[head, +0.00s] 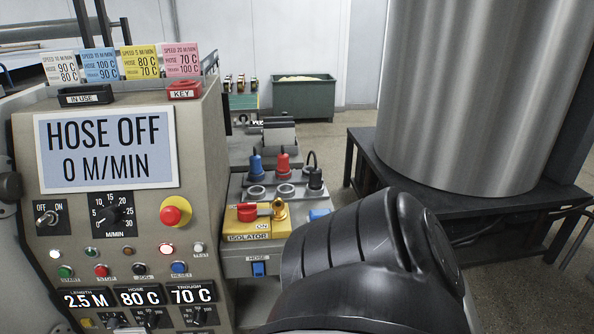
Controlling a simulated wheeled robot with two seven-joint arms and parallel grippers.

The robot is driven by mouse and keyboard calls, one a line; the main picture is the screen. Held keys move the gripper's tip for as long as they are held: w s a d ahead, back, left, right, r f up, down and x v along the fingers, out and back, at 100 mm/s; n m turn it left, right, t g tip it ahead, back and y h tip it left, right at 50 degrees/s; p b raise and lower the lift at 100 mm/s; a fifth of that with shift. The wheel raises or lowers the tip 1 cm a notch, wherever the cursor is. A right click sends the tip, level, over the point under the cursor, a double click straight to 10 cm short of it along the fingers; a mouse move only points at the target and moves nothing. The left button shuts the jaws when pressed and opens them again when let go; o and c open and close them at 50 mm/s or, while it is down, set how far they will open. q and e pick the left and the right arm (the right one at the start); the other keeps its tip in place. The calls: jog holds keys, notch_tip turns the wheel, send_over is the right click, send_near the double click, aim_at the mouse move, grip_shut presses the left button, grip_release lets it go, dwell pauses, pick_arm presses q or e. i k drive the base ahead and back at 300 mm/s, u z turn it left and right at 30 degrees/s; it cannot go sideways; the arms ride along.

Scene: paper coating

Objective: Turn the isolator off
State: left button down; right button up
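The isolator (238,223) is a yellow plate marked ISOLATOR on a grey box right of the control panel. Its red handle (247,211) lies sideways, and the word ON shows at the plate's right. A brass-coloured piece (280,213) sits at the handle's right end; I cannot tell exactly what it is. A large black part of my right arm fills the lower middle, just right of the isolator, and covers part of the box. Neither gripper's fingers show.
The control panel (108,120) reads HOSE OFF, 0 M/MIN. A red KEY tray (184,91) and black IN USE tray (86,97) sit on top. Blue, red and black plugs (283,164) stand behind the isolator. A steel drum (470,90) stands on a dark table at right.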

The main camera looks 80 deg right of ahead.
aim_at(247, 213)
jog(key=u, duration=0.1)
jog(key=k, duration=0.25)
jog(key=z, duration=1.3)
